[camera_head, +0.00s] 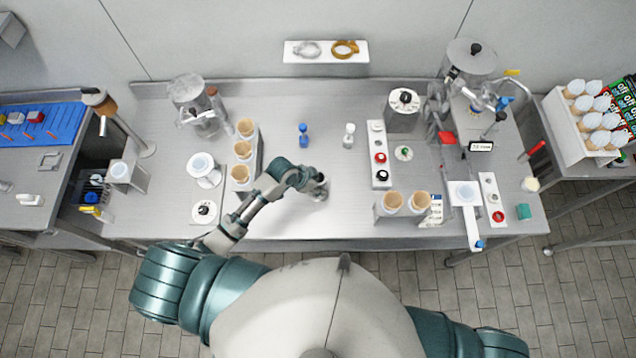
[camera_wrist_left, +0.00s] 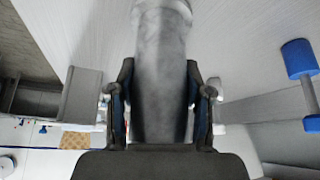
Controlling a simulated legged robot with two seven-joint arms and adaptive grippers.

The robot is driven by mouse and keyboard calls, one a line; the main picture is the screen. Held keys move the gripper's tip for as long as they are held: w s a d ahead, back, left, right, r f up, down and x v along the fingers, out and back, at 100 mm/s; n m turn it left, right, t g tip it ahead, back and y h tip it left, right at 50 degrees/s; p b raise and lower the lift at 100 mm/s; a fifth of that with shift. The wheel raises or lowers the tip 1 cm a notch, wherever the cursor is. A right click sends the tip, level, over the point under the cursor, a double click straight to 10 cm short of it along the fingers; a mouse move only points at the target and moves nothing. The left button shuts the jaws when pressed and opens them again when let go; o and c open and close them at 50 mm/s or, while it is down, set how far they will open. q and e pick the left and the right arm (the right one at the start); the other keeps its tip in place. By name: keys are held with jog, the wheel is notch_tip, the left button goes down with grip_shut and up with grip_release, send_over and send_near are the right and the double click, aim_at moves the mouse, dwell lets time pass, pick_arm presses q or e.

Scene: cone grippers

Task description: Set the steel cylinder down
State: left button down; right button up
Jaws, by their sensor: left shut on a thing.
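The steel cylinder (camera_wrist_left: 162,75) fills the middle of the left wrist view, grey and smooth with a paler rim at its far end. The two dark fingers of my left gripper (camera_wrist_left: 160,105) are closed on its sides. In the head view my left gripper (camera_head: 314,187) is over the front middle of the steel table (camera_head: 290,222). The cylinder is mostly hidden there by the gripper and wrist. I cannot tell whether it touches the table. My right gripper is not in view.
A blue piece (camera_head: 303,135) and a white piece (camera_head: 348,136) stand behind the gripper. A holder with tan cones (camera_head: 242,155) is at left, and a white strip with knobs (camera_head: 379,154) at right. The table around the gripper is clear.

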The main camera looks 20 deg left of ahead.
pick_arm(q)
jog(key=shift+f, duration=0.1)
jog(key=shift+c, duration=2.4)
grip_release()
jog(key=v, duration=1.2)
jog(key=shift+b, duration=0.45)
jog(key=shift+s, duration=0.1)
